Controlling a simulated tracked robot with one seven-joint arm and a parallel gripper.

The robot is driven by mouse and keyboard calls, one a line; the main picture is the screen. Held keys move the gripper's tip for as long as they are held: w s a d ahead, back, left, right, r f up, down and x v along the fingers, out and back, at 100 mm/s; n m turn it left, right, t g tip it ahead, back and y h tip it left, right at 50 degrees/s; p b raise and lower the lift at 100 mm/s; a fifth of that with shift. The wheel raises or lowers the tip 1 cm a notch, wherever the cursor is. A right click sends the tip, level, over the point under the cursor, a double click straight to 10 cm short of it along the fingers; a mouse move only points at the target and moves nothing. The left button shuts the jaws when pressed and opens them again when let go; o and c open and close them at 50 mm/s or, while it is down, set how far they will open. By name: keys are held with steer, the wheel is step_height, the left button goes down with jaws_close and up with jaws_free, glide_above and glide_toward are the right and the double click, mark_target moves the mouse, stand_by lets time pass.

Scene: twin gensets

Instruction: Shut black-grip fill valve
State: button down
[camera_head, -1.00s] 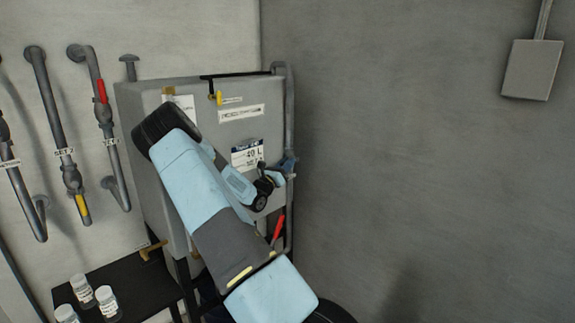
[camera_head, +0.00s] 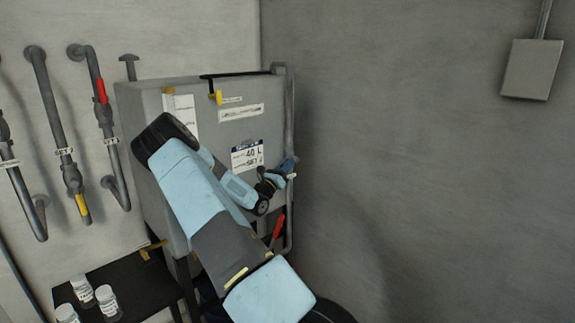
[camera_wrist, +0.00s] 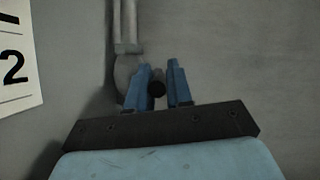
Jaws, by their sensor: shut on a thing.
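My gripper (camera_wrist: 160,88) is shut on a small dark round-ended piece, the black grip (camera_wrist: 157,89), seen end-on between the two blue fingers in the wrist view. A grey rounded valve body (camera_wrist: 126,72) on a vertical pipe (camera_wrist: 124,25) sits just behind and left of the fingers. In the head view, my gripper (camera_head: 285,170) is at the right edge of the grey tank (camera_head: 140,105), at the pipe (camera_head: 289,110) running down that edge. The lever's angle is hidden by the fingers and my wrist.
A red-grip lever (camera_head: 278,228) is below my gripper. Wall pipes (camera_head: 45,100) with red and yellow grips and a black shelf (camera_head: 140,285) with jars are left.

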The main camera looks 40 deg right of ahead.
steer(key=shift+w+t, duration=0.15)
steer(key=shift+t, duration=0.15)
steer(key=c, duration=1.1)
jaws_free()
steer(key=shift+f, duration=0.1)
steer(key=v, duration=1.4)
steer(key=shift+w+d+f, duration=0.1)
steer(key=s+a+r+m+g+y, duration=0.3)
steer(key=s+r+m+g+y, duration=0.15)
steer(key=s+m, duration=0.3)
steer(key=s+a+r+m+g+y, duration=0.2)
steer(key=s+r+m+g+y, duration=0.2)
steer(key=s+m+g+y, duration=0.3)
steer(key=s+a+r+m+t+y, duration=0.2)
steer(key=s+a+r+t+y, duration=0.1)
steer(key=a, duration=0.6)
steer(key=s+a+r+m+t+y, duration=0.3)
steer(key=s+a+r+t+y, duration=0.1)
steer(key=s+a+r, duration=0.3)
steer(key=s+a+r+m+t+y, duration=0.3)
steer(key=s+a, duration=0.6)
steer(key=a, duration=0.3)
step_height(320, 180, up, 3)
steer(key=shift+f+t+y, duration=0.1)
steer(key=shift+t+y, duration=0.65)
steer(key=shift+t, duration=0.5)
